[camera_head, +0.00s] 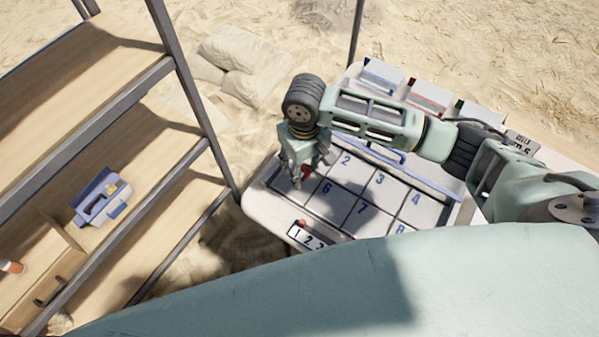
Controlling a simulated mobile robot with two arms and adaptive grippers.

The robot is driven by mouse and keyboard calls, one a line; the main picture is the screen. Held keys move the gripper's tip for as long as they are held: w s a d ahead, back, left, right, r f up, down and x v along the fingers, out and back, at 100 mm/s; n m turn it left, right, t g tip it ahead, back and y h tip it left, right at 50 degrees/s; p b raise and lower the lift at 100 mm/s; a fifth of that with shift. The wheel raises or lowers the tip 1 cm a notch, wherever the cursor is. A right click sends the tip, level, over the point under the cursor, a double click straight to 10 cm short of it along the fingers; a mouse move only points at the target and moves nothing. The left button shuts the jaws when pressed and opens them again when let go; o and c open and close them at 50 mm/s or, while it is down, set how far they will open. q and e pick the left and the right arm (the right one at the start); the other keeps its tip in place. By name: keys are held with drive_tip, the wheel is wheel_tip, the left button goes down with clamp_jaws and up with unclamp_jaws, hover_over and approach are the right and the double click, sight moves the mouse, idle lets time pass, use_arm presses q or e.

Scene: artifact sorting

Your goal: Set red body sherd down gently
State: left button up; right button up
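My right gripper (298,180) points down over the left end of the white numbered grid board (335,208), at the cells left of 2 and 6. A small red sherd (306,171) shows at its fingers, which appear closed on it. The fingers hide part of the sherd, and I cannot tell whether it touches the board. Cells 2, 3, 4, 6, 7 and 8 show their numbers; the gripper covers the left-hand cells. My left gripper is not in view.
A numbered card (307,238) with a small reddish piece on it lies at the board's front edge. Small bins (427,95) line the table's back. A wooden shelf unit (150,125) on the left carries a blue-grey case (98,200). Sandbags (240,62) lie behind.

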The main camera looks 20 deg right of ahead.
drive_tip(key=shift+w+a+f, duration=0.2)
drive_tip(key=shift+a+f, duration=0.3)
wheel_tip(320, 180, down, 3)
drive_tip(key=shift+f, duration=0.3)
drive_tip(key=o, duration=1)
drive_tip(key=shift+f, duration=0.1)
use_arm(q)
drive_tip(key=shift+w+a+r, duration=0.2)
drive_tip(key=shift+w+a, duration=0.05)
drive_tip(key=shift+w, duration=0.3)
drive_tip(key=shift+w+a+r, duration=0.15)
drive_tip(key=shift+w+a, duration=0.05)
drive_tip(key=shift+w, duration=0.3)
use_arm(e)
drive_tip(key=shift+o, duration=0.2)
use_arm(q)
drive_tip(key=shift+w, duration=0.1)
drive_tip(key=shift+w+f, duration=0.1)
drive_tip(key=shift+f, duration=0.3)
use_arm(e)
wheel_tip(320, 180, up, 12)
drive_tip(key=shift+r, duration=0.15)
